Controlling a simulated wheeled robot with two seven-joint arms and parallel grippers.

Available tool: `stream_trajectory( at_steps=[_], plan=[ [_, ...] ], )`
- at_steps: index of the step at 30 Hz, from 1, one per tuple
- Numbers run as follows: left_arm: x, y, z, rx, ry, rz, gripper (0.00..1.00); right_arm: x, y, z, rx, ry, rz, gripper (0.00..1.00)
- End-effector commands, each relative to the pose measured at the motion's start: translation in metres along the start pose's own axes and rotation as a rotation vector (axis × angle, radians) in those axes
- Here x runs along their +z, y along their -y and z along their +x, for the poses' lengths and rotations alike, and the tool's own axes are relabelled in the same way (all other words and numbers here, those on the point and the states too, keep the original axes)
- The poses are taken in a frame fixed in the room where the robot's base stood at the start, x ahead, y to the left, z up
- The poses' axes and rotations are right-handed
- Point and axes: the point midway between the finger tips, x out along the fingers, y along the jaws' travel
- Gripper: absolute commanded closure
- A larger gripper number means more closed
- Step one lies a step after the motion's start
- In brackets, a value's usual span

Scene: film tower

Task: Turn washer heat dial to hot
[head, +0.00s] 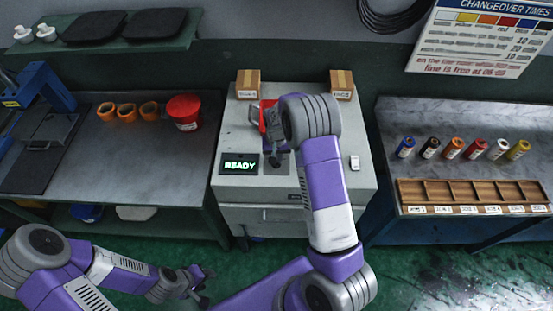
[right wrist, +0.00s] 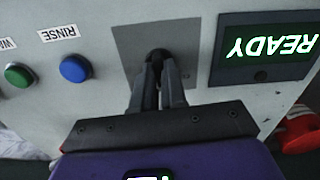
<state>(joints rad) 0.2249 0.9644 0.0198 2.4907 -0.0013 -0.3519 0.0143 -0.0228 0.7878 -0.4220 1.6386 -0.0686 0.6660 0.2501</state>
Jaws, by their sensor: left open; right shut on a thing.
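The washer (head: 340,120) is a pale grey cabinet in the middle of the head view. Its black display (head: 239,164) reads READY in green, and it also shows upside down in the right wrist view (right wrist: 264,48). The dark dial (right wrist: 157,55) sits on a grey square plate (right wrist: 190,38). My right gripper (right wrist: 158,68) is shut on the dial, and its fingers hide most of it and its setting. In the head view my right gripper (head: 278,158) is over the washer front. My left gripper (head: 204,286) is open and empty, low at the left.
A blue button (right wrist: 75,68) labelled RINSE and a green button (right wrist: 18,75) are beside the plate. Two boxes (head: 248,84) (head: 341,85) stand on the washer's back corners. A red bucket (head: 184,110) is on the left bench; several bottles (head: 452,148) stand on the right bench.

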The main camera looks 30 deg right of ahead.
Motion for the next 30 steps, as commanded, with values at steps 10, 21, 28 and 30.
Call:
stream_trajectory(
  at_steps=[10, 21, 28, 30],
  plan=[
    [-0.0003, 0.0019, 0.0052, 0.0, 0.0, 0.0, 0.54, -0.0002, 0.0002, -0.0007, 0.0, -0.001, 0.328, 1.0],
    [-0.0002, 0.0013, 0.0035, 0.0, 0.0, 0.0, 0.54, -0.0003, 0.0001, -0.0012, 0.0, -0.001, 0.65, 1.0],
    [-0.0001, 0.0007, 0.0018, 0.0, 0.0, 0.0, 0.54, -0.0004, 0.0003, -0.0014, -0.001, -0.001, 0.787, 1.0],
    [-0.0001, 0.0005, 0.0015, 0.0, 0.0, 0.0, 0.54, -0.0004, 0.0005, -0.0014, -0.001, -0.001, 0.816, 1.0]
  ],
)
